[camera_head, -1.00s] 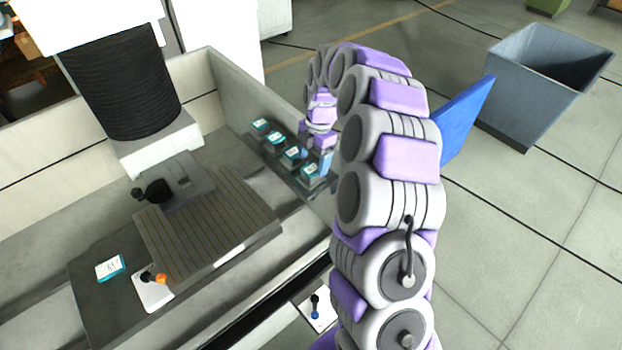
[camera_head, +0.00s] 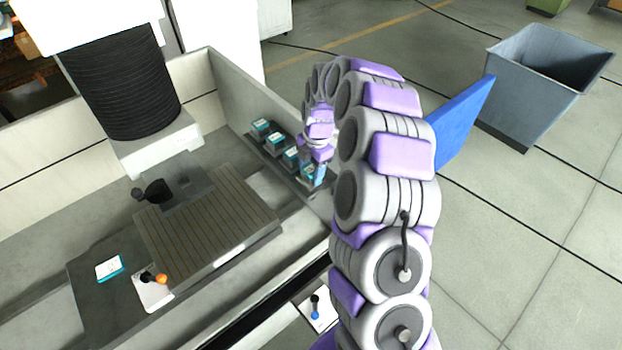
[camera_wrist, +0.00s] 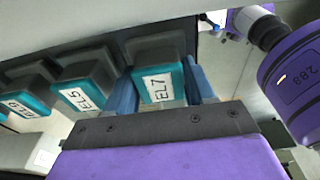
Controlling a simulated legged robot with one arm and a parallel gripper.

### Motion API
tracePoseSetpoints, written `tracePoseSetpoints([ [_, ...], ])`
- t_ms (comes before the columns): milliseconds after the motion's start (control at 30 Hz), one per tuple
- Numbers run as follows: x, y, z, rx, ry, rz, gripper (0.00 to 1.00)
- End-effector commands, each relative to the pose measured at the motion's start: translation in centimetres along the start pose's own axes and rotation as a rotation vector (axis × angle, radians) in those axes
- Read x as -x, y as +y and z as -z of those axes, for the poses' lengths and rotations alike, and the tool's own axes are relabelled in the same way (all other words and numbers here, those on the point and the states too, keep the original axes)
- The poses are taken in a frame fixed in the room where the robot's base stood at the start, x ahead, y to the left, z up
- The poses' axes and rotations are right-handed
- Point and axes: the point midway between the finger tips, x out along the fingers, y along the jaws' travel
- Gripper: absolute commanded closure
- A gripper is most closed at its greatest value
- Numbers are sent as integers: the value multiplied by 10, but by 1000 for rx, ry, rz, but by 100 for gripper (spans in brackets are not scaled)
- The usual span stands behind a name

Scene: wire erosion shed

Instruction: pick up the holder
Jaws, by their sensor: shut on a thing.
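The holder is a grey and teal block with a white label reading EL7 (camera_wrist: 158,86) in the wrist view. My gripper (camera_wrist: 160,88) has its blue fingers on both sides of this block and is shut on it. In the head view my gripper (camera_head: 313,176) is at the near end of the row of holders on the rack, with the held block (camera_head: 306,174) partly hidden by it. Beside it stand similar holders, one labelled EL5 (camera_wrist: 82,88) and another at the picture's left edge (camera_wrist: 22,103). I cannot tell whether the held block still touches the rack.
The rack (camera_head: 262,153) runs along the wall of the machine tank (camera_head: 235,95). A slotted table (camera_head: 205,225) and a loose teal block (camera_head: 109,268) lie to the left. A grey bin (camera_head: 530,95) and a blue panel (camera_head: 463,122) are on the right.

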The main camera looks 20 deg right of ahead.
Motion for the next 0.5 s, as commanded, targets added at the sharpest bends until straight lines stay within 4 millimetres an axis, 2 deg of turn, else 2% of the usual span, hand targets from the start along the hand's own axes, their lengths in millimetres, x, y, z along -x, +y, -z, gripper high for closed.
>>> tracePoseSetpoints([
  [33,0,0,0,0,0,-1,70],
  [300,1,0,0,0,0,-2,95],
  [500,1,0,0,0,0,-2,95],
])
